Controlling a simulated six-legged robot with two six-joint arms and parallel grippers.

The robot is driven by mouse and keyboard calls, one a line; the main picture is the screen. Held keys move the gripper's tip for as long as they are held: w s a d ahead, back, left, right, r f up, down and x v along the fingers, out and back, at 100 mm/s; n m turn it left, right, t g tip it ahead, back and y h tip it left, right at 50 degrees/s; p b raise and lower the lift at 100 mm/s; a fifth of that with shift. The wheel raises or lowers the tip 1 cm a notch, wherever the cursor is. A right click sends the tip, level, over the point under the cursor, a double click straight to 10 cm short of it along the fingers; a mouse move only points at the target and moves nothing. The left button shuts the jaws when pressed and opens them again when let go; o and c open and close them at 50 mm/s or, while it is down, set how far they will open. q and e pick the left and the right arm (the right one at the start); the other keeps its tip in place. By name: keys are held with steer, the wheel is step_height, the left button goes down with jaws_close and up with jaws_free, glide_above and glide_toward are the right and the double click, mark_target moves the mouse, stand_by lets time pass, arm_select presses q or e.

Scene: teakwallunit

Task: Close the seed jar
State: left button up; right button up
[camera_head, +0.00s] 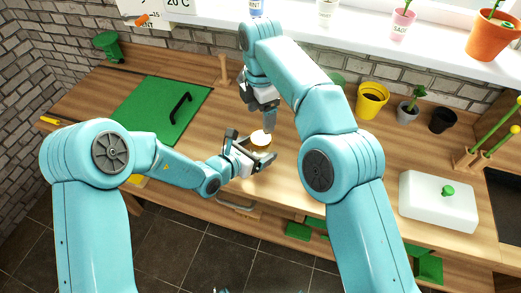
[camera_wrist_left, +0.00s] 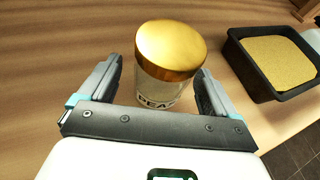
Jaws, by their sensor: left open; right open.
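The seed jar (camera_wrist_left: 160,92) is clear with a dark-lettered label, partly hidden by my gripper. A gold lid (camera_wrist_left: 170,48) sits on its top; whether it is fastened I cannot tell.
A black tray of yellow grains (camera_wrist_left: 280,62) stands right of the jar in the wrist view. A green panel with a black handle (camera_head: 160,112) lies left. A yellow pot (camera_head: 371,100), small pots and a white box (camera_head: 438,201) stand right. The counter's front edge is close.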

arm_select(q)
steer(key=shift+w+d+f, duration=0.25)
steer(key=shift+w+d, duration=0.1)
steer(key=shift+w, duration=0.05)
steer(key=shift+d, duration=0.25)
arm_select(e)
steer(key=shift+s+d+r, duration=0.1)
steer(key=shift+s, duration=0.05)
arm_select(q)
steer(key=shift+w, duration=0.1)
steer(key=shift+w+f, duration=0.1)
jaws_close()
arm_select(e)
steer(key=shift+n, duration=2.3)
